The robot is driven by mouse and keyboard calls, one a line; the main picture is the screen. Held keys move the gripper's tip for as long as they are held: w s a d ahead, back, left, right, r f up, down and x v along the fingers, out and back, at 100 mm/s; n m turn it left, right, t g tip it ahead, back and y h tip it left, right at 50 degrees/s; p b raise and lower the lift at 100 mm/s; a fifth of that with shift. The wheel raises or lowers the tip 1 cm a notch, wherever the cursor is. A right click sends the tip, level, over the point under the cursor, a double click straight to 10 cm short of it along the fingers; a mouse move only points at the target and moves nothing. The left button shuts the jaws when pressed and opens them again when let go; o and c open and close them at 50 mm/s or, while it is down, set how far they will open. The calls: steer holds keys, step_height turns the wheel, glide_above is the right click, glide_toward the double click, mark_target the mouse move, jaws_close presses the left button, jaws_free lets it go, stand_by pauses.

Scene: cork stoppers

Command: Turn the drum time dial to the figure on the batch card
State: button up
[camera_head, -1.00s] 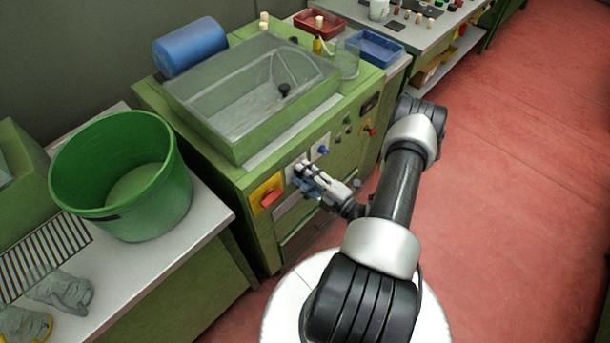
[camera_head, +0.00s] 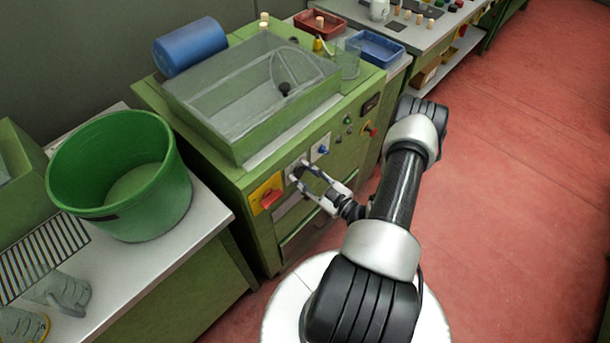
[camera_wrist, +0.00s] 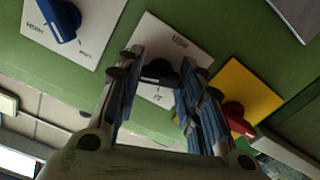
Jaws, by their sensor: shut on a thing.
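The dial is a black knob (camera_wrist: 158,72) on a white plate (camera_wrist: 160,38) with small upside-down print that I cannot read in the wrist view. My gripper (camera_wrist: 160,64) has one finger on each side of the knob and is shut on it. In the head view my gripper (camera_head: 299,168) reaches the front of the green machine (camera_head: 228,187), and its fingers largely cover the knob. The knob's pointer and the figure it points to are hidden or too small to tell. I cannot make out a batch card in either view.
A blue knob (camera_wrist: 60,16) on its own white plate is on one side of the dial. A red switch (camera_wrist: 234,118) on a yellow plate (camera_wrist: 246,88) is close on the other. A green tub (camera_head: 122,175) stands on the left bench. Red floor (camera_head: 500,220) is clear at right.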

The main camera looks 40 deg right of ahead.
steer(key=shift+m, duration=1.9)
steer(key=o, duration=1.1)
steer(key=shift+c, duration=0.2)
steer(key=s, duration=1.2)
steer(key=shift+d, duration=0.45)
